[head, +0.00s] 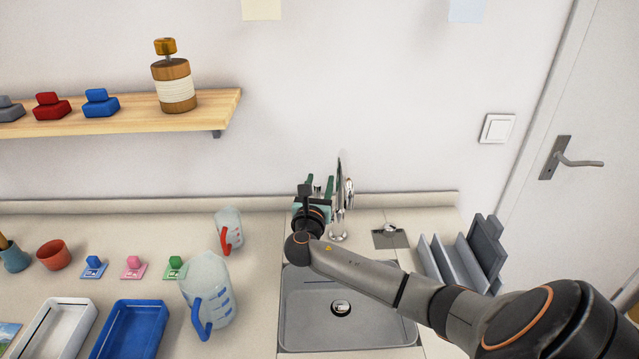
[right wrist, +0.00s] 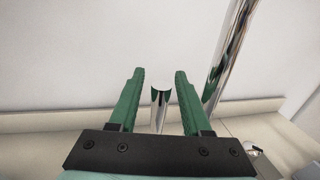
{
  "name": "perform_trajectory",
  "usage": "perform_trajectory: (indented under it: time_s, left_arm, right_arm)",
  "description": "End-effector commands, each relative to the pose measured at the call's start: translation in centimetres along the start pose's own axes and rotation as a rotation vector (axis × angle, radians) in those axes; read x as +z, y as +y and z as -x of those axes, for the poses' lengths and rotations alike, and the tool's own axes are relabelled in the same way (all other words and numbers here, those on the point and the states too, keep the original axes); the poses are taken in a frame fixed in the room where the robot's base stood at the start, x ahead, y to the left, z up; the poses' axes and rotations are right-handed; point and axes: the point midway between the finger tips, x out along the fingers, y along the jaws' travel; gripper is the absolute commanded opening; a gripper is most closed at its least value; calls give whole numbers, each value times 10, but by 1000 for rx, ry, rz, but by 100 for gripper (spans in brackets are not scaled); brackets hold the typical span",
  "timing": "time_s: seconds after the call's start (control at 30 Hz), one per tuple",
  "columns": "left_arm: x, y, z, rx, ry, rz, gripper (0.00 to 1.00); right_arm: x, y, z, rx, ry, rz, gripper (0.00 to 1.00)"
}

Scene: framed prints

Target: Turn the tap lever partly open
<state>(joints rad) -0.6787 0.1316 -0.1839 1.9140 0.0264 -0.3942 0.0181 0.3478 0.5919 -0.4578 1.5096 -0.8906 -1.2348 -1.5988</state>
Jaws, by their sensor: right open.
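The chrome tap (head: 338,222) stands behind the sink, and its tall shiny spout also shows in the right wrist view (right wrist: 229,60). A short chrome rod that looks like the tap lever (right wrist: 159,108) shows between my right gripper's green fingers, with a gap on each side. My right gripper (head: 319,183) is open at the tap's left side; its fingers also show in the right wrist view (right wrist: 157,78). The gripper and wrist hide part of the tap's left side in the head view. My left gripper is out of view.
The sink (head: 300,315) lies below my right arm. A large measuring jug (head: 207,280) and a smaller one (head: 231,222) stand to its left. A grey rack (head: 458,262) stands at right. The wall is close behind the tap.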

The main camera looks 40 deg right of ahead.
Motion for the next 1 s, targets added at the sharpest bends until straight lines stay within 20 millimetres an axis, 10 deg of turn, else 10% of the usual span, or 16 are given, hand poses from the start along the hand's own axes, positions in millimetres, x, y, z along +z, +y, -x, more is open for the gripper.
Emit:
perform_trajectory:
  time_s: [0.23, 0.67, 1.0]
  left_arm:
    - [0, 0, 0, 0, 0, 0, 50]
    - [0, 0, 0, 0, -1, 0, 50]
    - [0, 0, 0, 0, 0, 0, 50]
  right_arm:
    - [0, 0, 0, 0, 0, 0, 47]
    - [0, 0, 0, 0, 0, 0, 0]
    - [0, 0, 0, 0, 1, 1, 0]
